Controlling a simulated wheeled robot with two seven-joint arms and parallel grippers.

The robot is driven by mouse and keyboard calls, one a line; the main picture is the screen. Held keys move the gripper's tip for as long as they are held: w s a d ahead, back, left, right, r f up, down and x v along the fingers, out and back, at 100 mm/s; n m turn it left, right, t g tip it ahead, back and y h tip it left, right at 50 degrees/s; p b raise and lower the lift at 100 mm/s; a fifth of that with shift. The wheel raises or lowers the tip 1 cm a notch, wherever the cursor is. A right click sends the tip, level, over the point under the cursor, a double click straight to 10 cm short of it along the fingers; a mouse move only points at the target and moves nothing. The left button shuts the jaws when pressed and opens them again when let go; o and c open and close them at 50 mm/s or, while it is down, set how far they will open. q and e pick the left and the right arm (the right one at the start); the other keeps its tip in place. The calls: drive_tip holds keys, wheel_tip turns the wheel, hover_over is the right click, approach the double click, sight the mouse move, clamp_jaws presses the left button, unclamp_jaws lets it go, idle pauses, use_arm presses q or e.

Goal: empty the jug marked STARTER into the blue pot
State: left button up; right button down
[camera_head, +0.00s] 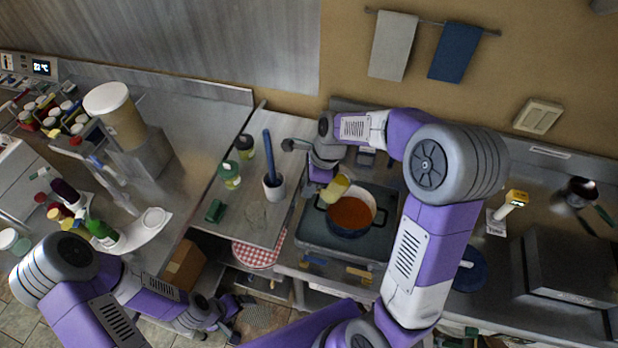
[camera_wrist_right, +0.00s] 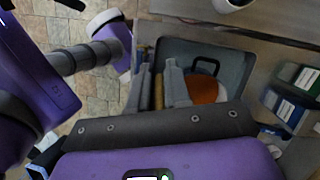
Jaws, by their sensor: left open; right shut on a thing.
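The blue pot (camera_head: 329,226) stands on a dark square plate, with orange-brown contents inside. Its orange contents and dark handle also show in the right wrist view, where the pot (camera_wrist_right: 207,66) is partly hidden by a finger. My right gripper (camera_head: 325,180) is shut on a small yellowish jug (camera_head: 337,187). The jug is tilted over the pot's upper left rim. No marking is readable on it, and I cannot tell whether anything is flowing. In the right wrist view the fingers (camera_wrist_right: 160,88) have a yellowish strip between them. My left gripper (camera_head: 228,312) is open and empty, low beside the counter.
A white crock (camera_head: 274,187) with a blue-handled tool stands left of the plate. Green-lidded jars (camera_head: 229,175) and a green block (camera_head: 215,211) are near it. Bottles (camera_head: 101,232) stand on the left counter. A red checked cloth (camera_head: 257,253) lies below.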

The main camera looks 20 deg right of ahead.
wheel_tip(320, 180, down, 8)
drive_tip(key=y+b, duration=0.1)
drive_tip(key=y, duration=0.2)
drive_tip(key=shift+t, duration=0.4)
drive_tip(key=shift+f, duration=0.1)
idle(0.3)
drive_tip(key=y+b, duration=0.1)
drive_tip(key=b, duration=0.1)
drive_tip(key=n+y+b, duration=0.1)
drive_tip(key=b, duration=0.1)
drive_tip(key=shift+d+f, duration=0.1)
drive_tip(key=shift+f, duration=0.15)
